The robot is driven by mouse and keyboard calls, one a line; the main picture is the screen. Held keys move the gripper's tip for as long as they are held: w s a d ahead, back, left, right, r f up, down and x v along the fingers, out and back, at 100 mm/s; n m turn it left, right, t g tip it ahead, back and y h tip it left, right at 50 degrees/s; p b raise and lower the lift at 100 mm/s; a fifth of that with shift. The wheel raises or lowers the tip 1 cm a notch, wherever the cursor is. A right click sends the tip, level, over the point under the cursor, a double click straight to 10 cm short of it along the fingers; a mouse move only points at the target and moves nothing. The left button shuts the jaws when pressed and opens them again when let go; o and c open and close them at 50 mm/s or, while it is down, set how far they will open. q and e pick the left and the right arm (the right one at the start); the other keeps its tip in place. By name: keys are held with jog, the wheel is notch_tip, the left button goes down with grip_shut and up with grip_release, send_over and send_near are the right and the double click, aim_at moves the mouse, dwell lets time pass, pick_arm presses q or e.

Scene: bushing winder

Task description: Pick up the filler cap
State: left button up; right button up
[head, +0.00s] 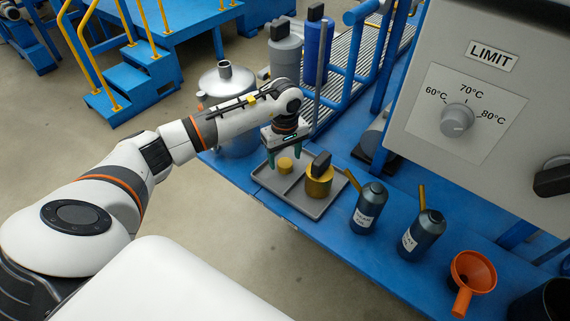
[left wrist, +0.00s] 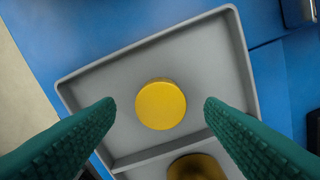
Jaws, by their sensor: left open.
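The filler cap looks to be the small yellow disc (head: 285,165) lying flat in the left compartment of a grey tray (head: 318,208). In the left wrist view the yellow disc (left wrist: 161,104) is near the centre, with bare tray floor around it. My left gripper (head: 284,158) points down over that compartment. It is open, and its two green fingers stand either side of the disc, apart from it, in the left wrist view (left wrist: 159,103). My right gripper is not in view.
A yellow cylinder with a black top (head: 319,183) stands in the tray's other compartment, beyond a low divider. Two dark bottles (head: 369,208) and an orange funnel (head: 473,272) stand to the right on the blue bench (head: 385,262). A metal can (head: 228,82) stands behind my arm.

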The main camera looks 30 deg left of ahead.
pick_arm(q)
jog(key=shift+f, duration=1.2)
jog(key=c, duration=1)
jog(key=shift+c, duration=0.3)
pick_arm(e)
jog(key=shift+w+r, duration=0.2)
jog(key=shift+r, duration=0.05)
